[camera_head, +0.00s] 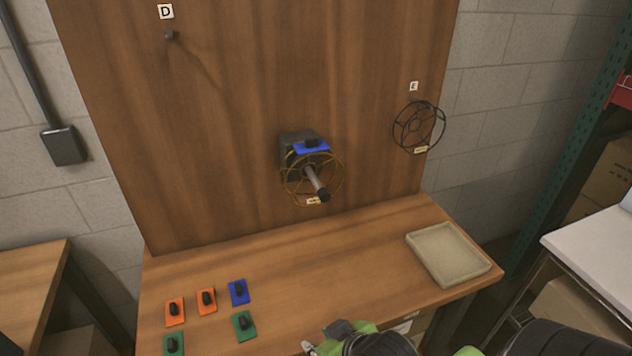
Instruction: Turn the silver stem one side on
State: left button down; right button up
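The silver stem (314,179) sticks out from a dark grey block (291,158) on the upright wooden board, tilted down and to the right in the picture, with a dark tip (322,195). A yellow wire ring (288,191) is around the stem. A blue plate with a dark knob (311,147) is on the block, above the stem. My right gripper (323,340) is at the bottom edge, low over the table front and well apart from the stem. It is partly cut off and its finger opening is unclear. My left gripper is not in view.
A black wire ring (419,126) hangs under label E; a dark peg (170,35) is under label D. Several orange, blue (239,292) and green plates with dark knobs lie at the table's left. A beige tray (447,253) is at right. The table's middle is clear.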

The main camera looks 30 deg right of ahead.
jog(key=w+d+r+m+t+h, duration=0.25)
jog(key=w+d+r+t, duration=0.35)
jog(key=w+r, duration=0.3)
jog(key=m+t+h, duration=0.2)
jog(key=m+t, duration=0.1)
jog(key=t, duration=0.1)
send_near(318, 183)
jog(key=p+x, duration=0.1)
jog(key=x, duration=0.2)
jog(key=p+x, duration=0.1)
jog(key=x, duration=0.2)
jog(key=f+p+x, duration=0.1)
jog(key=x, duration=0.3)
jog(key=shift+p, duration=0.3)
jog(key=shift+x, duration=0.8)
jog(key=shift+s, duration=0.1)
grip_shut()
